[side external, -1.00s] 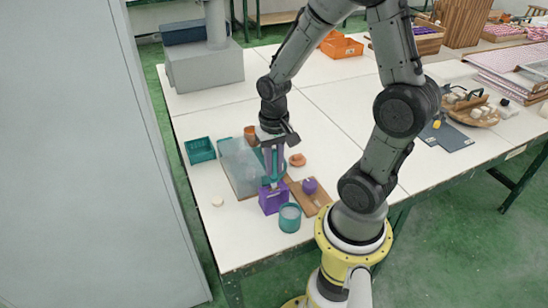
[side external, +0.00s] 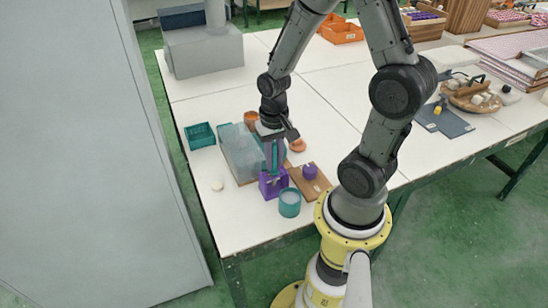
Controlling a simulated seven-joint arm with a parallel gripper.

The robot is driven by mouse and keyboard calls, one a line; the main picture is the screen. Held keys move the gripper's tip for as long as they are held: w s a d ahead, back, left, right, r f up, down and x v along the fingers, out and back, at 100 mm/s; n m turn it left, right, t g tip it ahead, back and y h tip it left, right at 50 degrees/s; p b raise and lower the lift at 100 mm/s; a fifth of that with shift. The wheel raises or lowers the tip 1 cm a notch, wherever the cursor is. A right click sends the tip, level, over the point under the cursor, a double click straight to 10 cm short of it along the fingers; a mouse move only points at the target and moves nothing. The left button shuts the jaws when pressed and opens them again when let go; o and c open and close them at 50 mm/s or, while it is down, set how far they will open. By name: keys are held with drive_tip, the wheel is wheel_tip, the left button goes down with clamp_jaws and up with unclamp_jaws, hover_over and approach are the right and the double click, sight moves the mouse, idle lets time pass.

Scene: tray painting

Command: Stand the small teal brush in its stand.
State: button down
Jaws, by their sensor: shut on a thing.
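The small teal brush (side external: 275,156) is upright in my gripper (side external: 273,160), which is shut on it. The purple stand (side external: 271,186) is on the white table, directly below the gripper. The brush's lower end is at the top of the stand in this view. Whether it is inside the stand or just above or in front of it I cannot tell. The fingertips are small and partly hidden by the brush.
A translucent grey box (side external: 240,152) stands just left of the gripper. A teal cup (side external: 289,203) is in front of the stand. A brown board (side external: 318,188) with a purple pot (side external: 310,172) lies to the right. A teal basket (side external: 199,136) is at the left.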

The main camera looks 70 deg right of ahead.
sight(274, 144)
drive_tip(key=c, duration=0.7)
unclamp_jaws()
drive_tip(key=shift+o, duration=0.2)
drive_tip(key=o, duration=0.4)
drive_tip(key=shift+r, duration=2.95)
